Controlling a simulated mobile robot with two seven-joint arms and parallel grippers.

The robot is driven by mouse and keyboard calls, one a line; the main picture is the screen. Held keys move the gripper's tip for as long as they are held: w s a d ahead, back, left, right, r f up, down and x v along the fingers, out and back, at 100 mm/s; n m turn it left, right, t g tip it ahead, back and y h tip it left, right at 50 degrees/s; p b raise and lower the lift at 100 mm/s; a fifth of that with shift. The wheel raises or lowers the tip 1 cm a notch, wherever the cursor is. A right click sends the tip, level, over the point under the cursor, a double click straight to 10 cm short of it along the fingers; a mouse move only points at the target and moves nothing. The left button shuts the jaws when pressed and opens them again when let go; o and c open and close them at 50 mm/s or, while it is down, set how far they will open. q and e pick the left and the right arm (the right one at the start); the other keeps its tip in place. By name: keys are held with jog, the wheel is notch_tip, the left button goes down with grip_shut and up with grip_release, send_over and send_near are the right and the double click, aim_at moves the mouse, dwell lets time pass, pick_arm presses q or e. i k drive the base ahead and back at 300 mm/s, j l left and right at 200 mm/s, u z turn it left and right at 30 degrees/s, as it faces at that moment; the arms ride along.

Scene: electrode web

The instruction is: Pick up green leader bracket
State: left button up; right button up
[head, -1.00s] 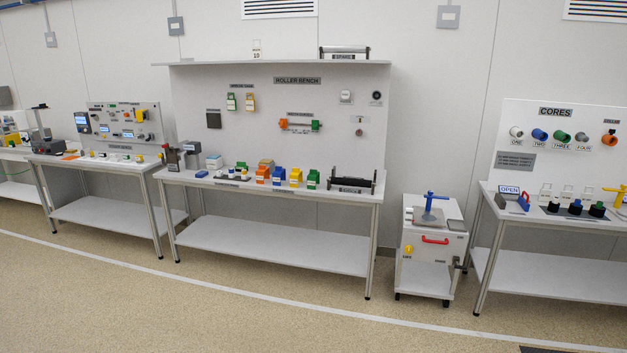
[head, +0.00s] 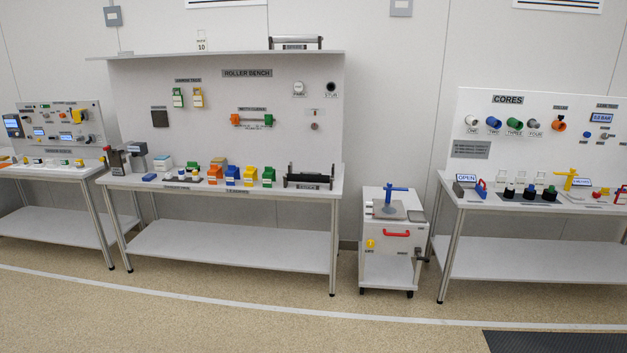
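The roller bench (head: 140,183) stands left of the middle in the head view. A row of small coloured blocks sits on its top, and a green one (head: 268,177) is at the right end, beside a yellow one (head: 250,176). This green block looks like the leader bracket, but the label in front is too small to read. Another green object (head: 194,165) sits further left and back on the same top, and a green tag (head: 178,97) hangs on the back panel. Neither of my grippers is in view.
A black roller stand (head: 308,181) is right of the green block. A white wheeled cart (head: 388,240) stands between the roller bench and the cores bench (head: 540,205). The speckled floor in front is open, crossed by a white line (head: 200,301). A dark mat (head: 560,341) lies lower right.

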aim_at(268, 175)
jog(key=i, duration=3.25)
